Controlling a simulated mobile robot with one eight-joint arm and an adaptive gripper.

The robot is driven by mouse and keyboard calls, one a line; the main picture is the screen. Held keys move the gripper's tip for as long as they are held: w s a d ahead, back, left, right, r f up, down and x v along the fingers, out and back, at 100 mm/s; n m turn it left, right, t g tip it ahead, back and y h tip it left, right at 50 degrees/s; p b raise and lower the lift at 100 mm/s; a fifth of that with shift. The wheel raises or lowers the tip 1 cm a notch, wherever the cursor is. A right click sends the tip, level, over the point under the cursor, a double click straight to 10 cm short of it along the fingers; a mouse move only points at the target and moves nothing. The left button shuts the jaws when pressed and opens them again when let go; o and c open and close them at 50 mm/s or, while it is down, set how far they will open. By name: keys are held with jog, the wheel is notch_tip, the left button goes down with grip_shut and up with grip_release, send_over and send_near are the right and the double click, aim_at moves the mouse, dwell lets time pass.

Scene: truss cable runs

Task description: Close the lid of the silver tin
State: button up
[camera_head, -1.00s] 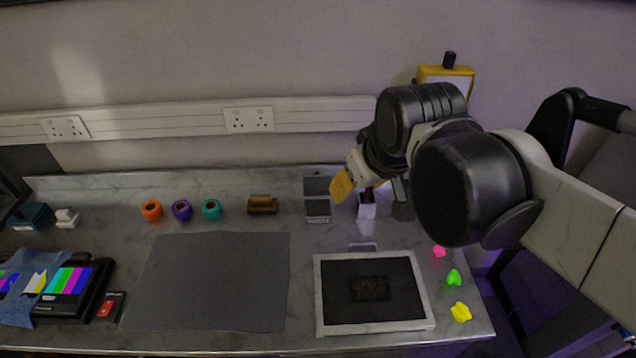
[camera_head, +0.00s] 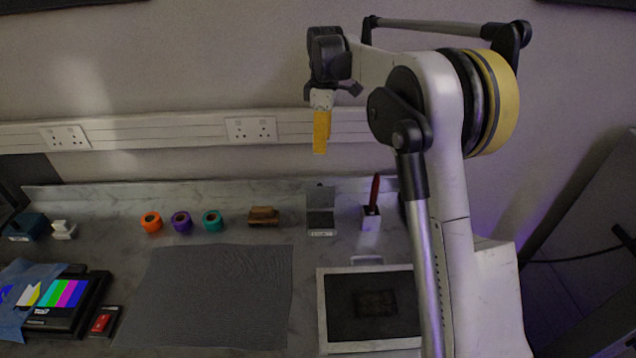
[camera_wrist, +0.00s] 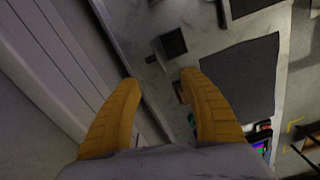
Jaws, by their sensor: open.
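The silver tin (camera_head: 321,231) stands at the back of the counter, right of the brown block. Its lid (camera_head: 320,196) stands up open at the tin's back edge, and the dark inside shows. In the wrist view the tin (camera_wrist: 173,43) appears as a small dark square with a pale rim, beyond my fingertips. My gripper (camera_head: 321,150) hangs well above and behind the tin, in front of the wall, with its yellow fingers pointing down. In the wrist view my gripper (camera_wrist: 160,85) has its two fingers spread apart with nothing between them.
A white holder (camera_head: 370,222) with a red-handled tool stands right of the tin. A brown block (camera_head: 264,215) and several tape rolls (camera_head: 181,222) stand left. A grey mat (camera_head: 215,295) and a framed dark tray (camera_head: 340,335) lie in front. A socket rail (camera_head: 200,132) runs along the wall.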

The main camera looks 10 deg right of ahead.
jog(key=n+g, duration=0.1)
jog(key=n, duration=0.1)
send_over(320, 185)
jog(key=w, duration=0.1)
notch_tip(320, 185, down, 6)
jog(key=f+b, duration=0.1)
jog(key=f, duration=0.3)
jog(key=s+f+b, duration=0.1)
jog(key=f, duration=0.7)
jog(key=shift+s+b, duration=0.15)
jog(key=shift+b, duration=0.25)
grip_shut()
